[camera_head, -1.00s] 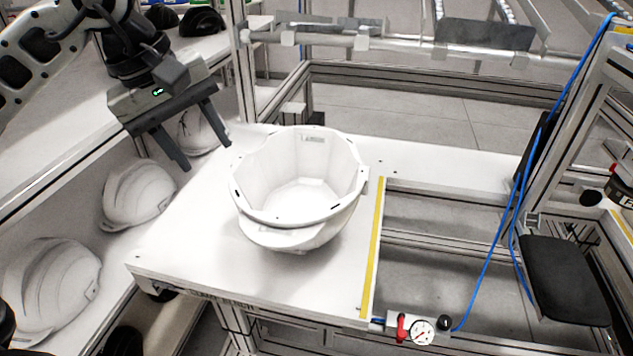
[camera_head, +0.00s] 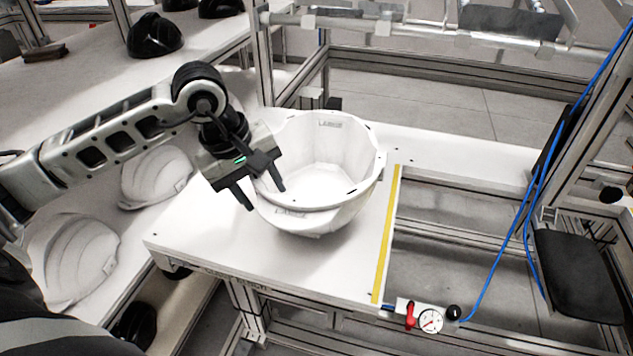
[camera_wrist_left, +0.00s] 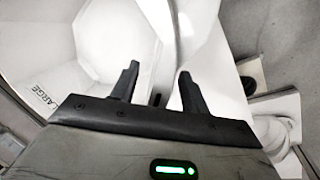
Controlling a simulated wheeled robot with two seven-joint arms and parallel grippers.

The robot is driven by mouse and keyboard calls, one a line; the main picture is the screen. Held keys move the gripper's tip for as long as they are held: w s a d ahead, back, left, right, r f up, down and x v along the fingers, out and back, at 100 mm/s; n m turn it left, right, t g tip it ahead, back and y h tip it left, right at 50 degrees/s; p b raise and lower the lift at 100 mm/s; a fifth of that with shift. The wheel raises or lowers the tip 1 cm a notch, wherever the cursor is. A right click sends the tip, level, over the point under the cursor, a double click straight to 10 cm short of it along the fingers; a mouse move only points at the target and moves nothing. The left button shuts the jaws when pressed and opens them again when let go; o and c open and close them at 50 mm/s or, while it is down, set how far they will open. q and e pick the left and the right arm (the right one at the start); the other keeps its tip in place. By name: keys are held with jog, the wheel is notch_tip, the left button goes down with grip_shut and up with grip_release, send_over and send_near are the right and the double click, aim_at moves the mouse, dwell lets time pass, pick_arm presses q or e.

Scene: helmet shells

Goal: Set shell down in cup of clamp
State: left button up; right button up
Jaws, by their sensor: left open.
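A white helmet shell (camera_head: 322,215) sits open side up on the white bench top (camera_head: 210,255) in the head view. My left gripper (camera_head: 266,198) is open at the shell's left rim, with its fingers pointing down. In the left wrist view the gripper (camera_wrist_left: 157,90) is open and empty. The rim of the shell (camera_wrist_left: 100,40) runs between its two fingers, and I cannot tell whether they touch it. The inside is marked "LARGE". I cannot make out a clamp cup; the shell may hide what is under it. My right gripper is not in view.
More white shells (camera_head: 75,260) lie on a lower shelf at left. A yellow strip (camera_head: 386,235) marks the bench's right edge, beside an open frame. A gauge (camera_head: 430,320) with a red lever (camera_head: 410,315) sits at the front corner. A blue hose (camera_head: 505,235) rises at right.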

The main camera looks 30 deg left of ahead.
pick_arm(q)
jog(key=shift+w+d+f, duration=0.1)
jog(key=shift+w+f, duration=0.1)
jog(key=shift+f, duration=0.45)
grip_shut()
jog(key=shift+r, duration=0.15)
